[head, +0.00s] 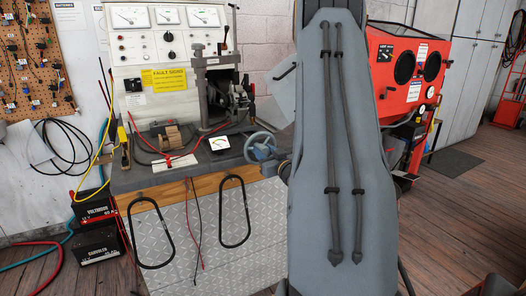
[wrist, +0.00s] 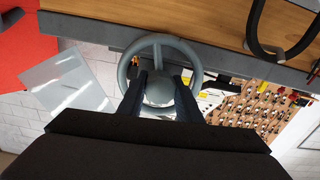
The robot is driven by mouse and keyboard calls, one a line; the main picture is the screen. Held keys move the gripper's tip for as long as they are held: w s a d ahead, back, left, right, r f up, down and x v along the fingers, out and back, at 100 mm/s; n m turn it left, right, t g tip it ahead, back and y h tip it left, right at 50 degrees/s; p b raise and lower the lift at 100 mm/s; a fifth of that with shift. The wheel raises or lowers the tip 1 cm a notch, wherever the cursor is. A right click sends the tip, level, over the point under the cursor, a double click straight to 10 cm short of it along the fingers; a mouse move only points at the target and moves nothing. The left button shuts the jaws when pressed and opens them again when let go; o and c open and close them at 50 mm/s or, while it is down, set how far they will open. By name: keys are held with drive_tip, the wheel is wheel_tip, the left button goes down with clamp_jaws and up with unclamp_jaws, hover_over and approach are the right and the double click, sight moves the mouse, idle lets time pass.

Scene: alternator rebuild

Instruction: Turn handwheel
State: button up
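The handwheel (head: 260,147) is a grey-blue spoked wheel at the right front corner of the workbench in the head view. In the wrist view the handwheel (wrist: 194,54) faces me, with its rim whole and its round hub in the middle. My gripper (wrist: 160,84) has its two dark fingers apart, one on each side of the hub, over the lower part of the wheel. I cannot tell whether the fingers touch the hub or spokes. In the head view my arm hides most of the gripper.
The workbench (head: 150,181) carries a test panel (head: 140,50), a clamped machine (head: 222,88), and cables. A red cabinet (head: 400,68) stands to the right. Two black handles hang at the bench front; one black handle (wrist: 256,28) is near the wheel in the wrist view.

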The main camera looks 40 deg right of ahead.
drive_tip(key=shift+m+p, duration=0.3)
drive_tip(key=shift+m, duration=0.1)
drive_tip(key=shift+c, duration=0.3)
drive_tip(key=m+p, duration=0.2)
drive_tip(key=m, duration=0.1)
drive_tip(key=shift+r+m, duration=0.1)
drive_tip(key=shift+m, duration=0.3)
drive_tip(key=m+p, duration=0.2)
drive_tip(key=m, duration=0.2)
drive_tip(key=shift+d+m+p, duration=0.1)
drive_tip(key=shift+m+p, duration=0.25)
drive_tip(key=shift+m, duration=0.05)
drive_tip(key=shift+m, duration=0.3)
drive_tip(key=o, duration=1)
drive_tip(key=shift+o, duration=0.2)
drive_tip(key=shift+s, duration=0.1)
